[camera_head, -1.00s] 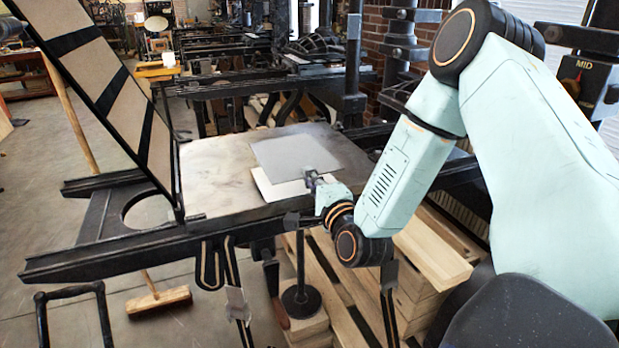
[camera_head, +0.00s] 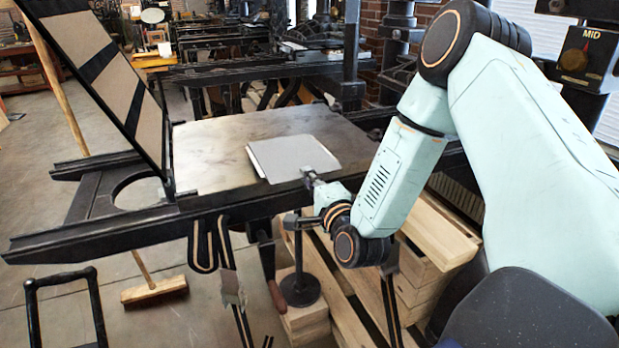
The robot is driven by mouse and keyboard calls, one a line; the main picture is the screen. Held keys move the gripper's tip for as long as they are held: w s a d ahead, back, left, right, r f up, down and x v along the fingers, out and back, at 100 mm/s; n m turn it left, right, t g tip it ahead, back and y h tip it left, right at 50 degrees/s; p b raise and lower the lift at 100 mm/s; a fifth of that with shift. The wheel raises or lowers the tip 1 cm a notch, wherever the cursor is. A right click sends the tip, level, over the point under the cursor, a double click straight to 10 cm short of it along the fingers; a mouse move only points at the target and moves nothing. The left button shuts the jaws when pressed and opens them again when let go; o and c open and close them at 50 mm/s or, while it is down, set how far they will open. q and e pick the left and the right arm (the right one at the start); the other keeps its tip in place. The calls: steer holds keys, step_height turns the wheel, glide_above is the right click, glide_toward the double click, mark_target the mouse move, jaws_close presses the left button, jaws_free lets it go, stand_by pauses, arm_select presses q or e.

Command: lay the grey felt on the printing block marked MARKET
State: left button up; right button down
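The grey felt (camera_head: 290,155) is a flat grey sheet over the near part of the press bed. A thin white edge (camera_head: 255,165) shows along its left side, from something pale beneath that the felt otherwise hides. I cannot read any MARKET marking. My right gripper (camera_head: 311,176) is at the felt's near edge and appears shut on it, though the fingertips are small. I cannot tell whether the felt lies fully flat or is held slightly above. My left gripper is out of view.
The press bed (camera_head: 215,160) is bare to the left and behind the felt. A raised framed lid (camera_head: 105,75) leans at the bed's left. Dark rails (camera_head: 100,232) run along the near side. Wooden crates (camera_head: 425,245) stand below at right. A broom (camera_head: 155,290) is on the floor.

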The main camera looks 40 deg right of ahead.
stand_by(0.3)
steer(key=c, duration=1.4)
jaws_free()
steer(key=shift+c, duration=0.2)
steer(key=shift+o, duration=0.8)
steer(key=shift+s, duration=0.1)
steer(key=shift+p+v, duration=0.85)
steer(key=shift+v, duration=2.1)
